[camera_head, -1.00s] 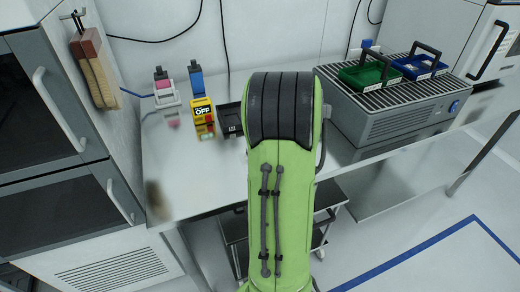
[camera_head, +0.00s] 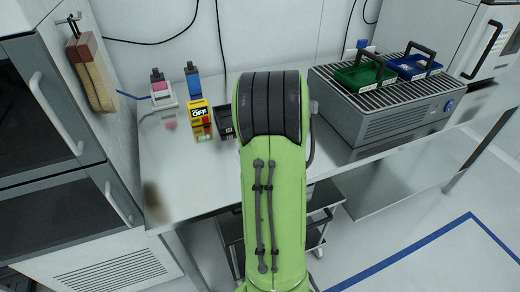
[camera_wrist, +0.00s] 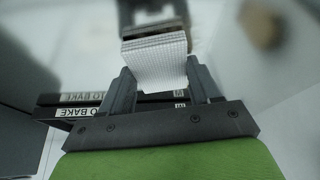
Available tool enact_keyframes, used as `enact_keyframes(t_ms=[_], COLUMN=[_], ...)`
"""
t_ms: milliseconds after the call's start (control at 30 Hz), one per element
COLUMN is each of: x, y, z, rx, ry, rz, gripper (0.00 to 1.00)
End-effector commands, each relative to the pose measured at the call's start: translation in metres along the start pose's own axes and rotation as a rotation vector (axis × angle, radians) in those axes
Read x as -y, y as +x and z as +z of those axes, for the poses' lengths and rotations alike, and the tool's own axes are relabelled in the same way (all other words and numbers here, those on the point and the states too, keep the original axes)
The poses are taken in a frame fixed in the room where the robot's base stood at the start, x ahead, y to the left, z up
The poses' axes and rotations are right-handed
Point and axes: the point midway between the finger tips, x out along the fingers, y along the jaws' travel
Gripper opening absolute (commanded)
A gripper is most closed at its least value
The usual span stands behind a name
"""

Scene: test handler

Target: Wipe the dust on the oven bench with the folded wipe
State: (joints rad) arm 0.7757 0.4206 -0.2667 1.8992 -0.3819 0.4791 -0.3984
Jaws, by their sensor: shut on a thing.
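The folded wipe (camera_wrist: 157,60) is a white, ribbed pad between the two fingers of my gripper (camera_wrist: 158,78) in the wrist view. My gripper is shut on it. In the head view my green arm hides the gripper and the wipe. The oven bench (camera_head: 205,180) is a pale metal top in the head view. A brown, blurry dust patch (camera_head: 153,195) lies near its front left corner. A blurred brown patch (camera_wrist: 262,24) shows at the upper right of the wrist view, apart from the wipe.
A yellow block marked OFF (camera_head: 200,113), a pink-and-white bottle (camera_head: 162,93) and a black tray (camera_head: 223,122) stand at the back left. A grey grilled unit (camera_head: 395,115) carries green (camera_head: 362,75) and blue (camera_head: 415,66) carriers. A brush (camera_head: 92,75) hangs left. A dark cart (camera_head: 318,225) stands below.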

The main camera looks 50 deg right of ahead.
Motion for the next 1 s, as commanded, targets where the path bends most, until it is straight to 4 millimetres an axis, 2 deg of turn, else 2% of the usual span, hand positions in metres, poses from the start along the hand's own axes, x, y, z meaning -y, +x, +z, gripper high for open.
enact_keyframes(t_ms=[733,1000], x=[-0.016,-0.01], y=[-0.007,-0.004], z=[0.037,0.024], rx=[0.002,0.006], ry=[0.004,0.001], rz=[0.002,0.0], gripper=[0.38,0.38])
